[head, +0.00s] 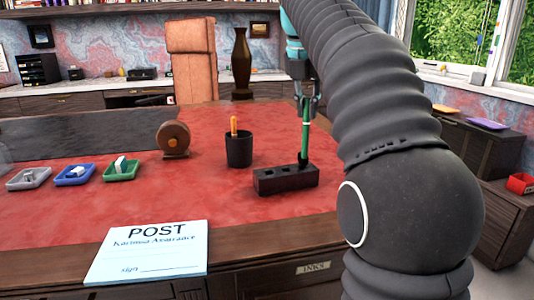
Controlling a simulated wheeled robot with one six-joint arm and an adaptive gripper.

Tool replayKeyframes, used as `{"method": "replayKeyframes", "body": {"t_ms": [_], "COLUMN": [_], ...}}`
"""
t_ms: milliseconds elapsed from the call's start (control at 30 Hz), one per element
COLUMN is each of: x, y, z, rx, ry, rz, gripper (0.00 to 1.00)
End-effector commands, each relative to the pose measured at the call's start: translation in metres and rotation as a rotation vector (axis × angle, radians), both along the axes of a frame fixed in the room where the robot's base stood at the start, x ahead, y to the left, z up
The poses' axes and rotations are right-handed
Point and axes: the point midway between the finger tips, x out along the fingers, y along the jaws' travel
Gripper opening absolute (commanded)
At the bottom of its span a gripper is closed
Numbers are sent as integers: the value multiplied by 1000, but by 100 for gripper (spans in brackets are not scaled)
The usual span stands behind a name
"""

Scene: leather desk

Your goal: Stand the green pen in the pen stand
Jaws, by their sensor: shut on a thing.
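The green pen (306,135) is upright, with a dark lower end. My gripper (307,107) is shut on its upper part. The pen stand looks to be the dark block (285,182) with holes, on the red desk top. The pen's lower end is at the right part of the block's top. I cannot tell whether it is inside a hole or just behind or above it.
A black cup (239,152) with an orange pen (234,125) stands left of the block. A brown round holder (174,138) and grey (29,179), blue (75,176) and green (122,171) trays are farther left. A POST card (148,252) lies at the front edge.

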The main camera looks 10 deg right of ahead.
Motion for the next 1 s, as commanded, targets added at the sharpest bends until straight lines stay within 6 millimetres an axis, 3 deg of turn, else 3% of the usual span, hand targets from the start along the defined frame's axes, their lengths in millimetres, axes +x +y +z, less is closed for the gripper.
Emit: {"method": "replayKeyframes", "body": {"t_ms": [200, 433, 633, 900, 1000], "x": [27, 48, 53, 52, 52], "y": [37, 66, 73, 73, 73], "z": [-27, -49, -59, -92, -94], "rx": [-2, -1, -1, 0, 0], "ry": [4, 2, 1, 1, 0], "rz": [5, 5, 3, 3, 2], "gripper": [0, 0, 0, 0, 0]}}
